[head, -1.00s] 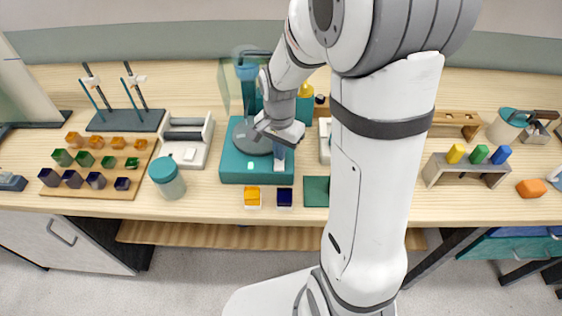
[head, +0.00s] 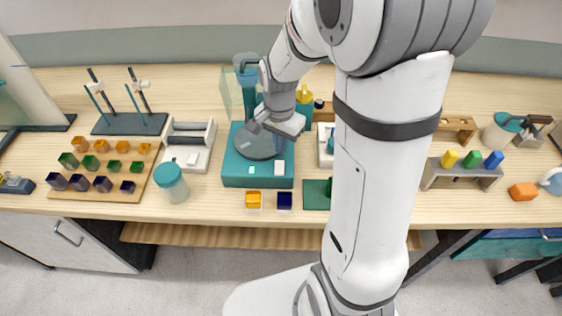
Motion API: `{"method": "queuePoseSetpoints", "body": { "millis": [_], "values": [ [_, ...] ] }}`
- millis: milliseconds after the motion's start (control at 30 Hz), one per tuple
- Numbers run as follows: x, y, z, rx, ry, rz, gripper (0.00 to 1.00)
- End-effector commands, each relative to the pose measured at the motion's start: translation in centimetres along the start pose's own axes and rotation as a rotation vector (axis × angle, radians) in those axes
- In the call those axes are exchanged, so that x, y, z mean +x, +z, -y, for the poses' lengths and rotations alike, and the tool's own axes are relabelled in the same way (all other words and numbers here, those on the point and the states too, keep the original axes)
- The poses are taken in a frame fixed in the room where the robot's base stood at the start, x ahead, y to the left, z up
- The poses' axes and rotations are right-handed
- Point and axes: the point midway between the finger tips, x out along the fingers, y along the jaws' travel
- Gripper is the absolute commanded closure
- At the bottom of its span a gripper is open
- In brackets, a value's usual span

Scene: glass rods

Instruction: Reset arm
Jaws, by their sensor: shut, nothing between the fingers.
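My gripper (head: 271,137) is at the end of my white arm, above the teal device (head: 257,181) with a round grey plate (head: 255,142) in the middle of the bench. It is shut and holds nothing that I can see. The fingertips are small and partly hidden by the gripper body. My arm crosses the right of centre and covers part of the bench behind it. The glass rods cannot be clearly made out.
A wooden board (head: 140,194) with rows of coloured cubes lies at left, beside a teal-lidded jar (head: 171,182). Orange (head: 254,201) and dark blue (head: 284,201) containers sit at the front edge. A grey stand (head: 440,178) with coloured blocks is at right.

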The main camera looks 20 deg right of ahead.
Motion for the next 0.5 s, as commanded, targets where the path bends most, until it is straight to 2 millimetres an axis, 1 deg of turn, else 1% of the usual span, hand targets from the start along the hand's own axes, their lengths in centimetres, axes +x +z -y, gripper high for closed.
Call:
{"method": "queuePoseSetpoints", "body": {
  "millis": [33, 200, 500],
  "values": [
    [-0.8, 0.0, 0.0, 0.0, 0.0, 0.0, 1.0],
    [-1.9, 0.0, 0.0, 0.0, 0.0, 0.0, 1.0],
    [-2.0, 0.0, 0.0, 0.0, 0.0, 0.0, 1.0]
  ]
}}
